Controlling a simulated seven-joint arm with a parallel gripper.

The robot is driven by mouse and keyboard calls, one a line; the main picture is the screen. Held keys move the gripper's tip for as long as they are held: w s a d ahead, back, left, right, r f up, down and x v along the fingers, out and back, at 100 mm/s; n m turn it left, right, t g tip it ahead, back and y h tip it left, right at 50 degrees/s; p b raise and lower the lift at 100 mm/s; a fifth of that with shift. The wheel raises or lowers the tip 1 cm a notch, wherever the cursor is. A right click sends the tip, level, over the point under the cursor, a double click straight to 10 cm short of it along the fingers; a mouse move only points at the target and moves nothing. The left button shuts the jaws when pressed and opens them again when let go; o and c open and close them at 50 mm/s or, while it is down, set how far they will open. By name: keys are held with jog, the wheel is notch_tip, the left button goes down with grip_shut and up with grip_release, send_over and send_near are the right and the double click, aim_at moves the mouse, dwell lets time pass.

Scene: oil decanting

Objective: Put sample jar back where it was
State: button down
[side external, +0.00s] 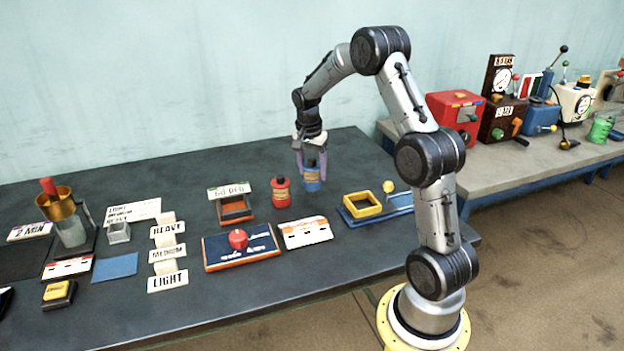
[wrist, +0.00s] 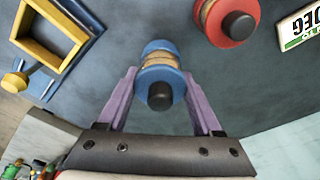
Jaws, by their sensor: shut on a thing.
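My gripper (side external: 311,166) is shut on a blue jar (side external: 312,184) with a tan label band and a dark cap. The wrist view shows the blue jar (wrist: 161,77) upright between the two purple fingers of my gripper (wrist: 160,84). I cannot tell whether its base touches the dark table. A red jar (side external: 281,193) of the same kind stands close by to the left in the side view. It also shows at the top right of the wrist view (wrist: 226,20). Neither jar carries a readable name.
A yellow square frame on a blue base (side external: 362,205) with a yellow knob (side external: 388,187) lies to the right. A "60 DEG" sign (side external: 229,190) with an orange-edged tray (side external: 236,210) stands left. A white card (side external: 305,233) and a red-knobbed board (side external: 240,249) lie in front.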

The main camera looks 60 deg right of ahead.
aim_at(312, 179)
jog(key=shift+w+d+f, duration=0.1)
jog(key=shift+f, duration=1.55)
jog(key=shift+f, duration=0.2)
jog(key=shift+c, duration=0.2)
grip_release()
jog(key=shift+r, duration=0.1)
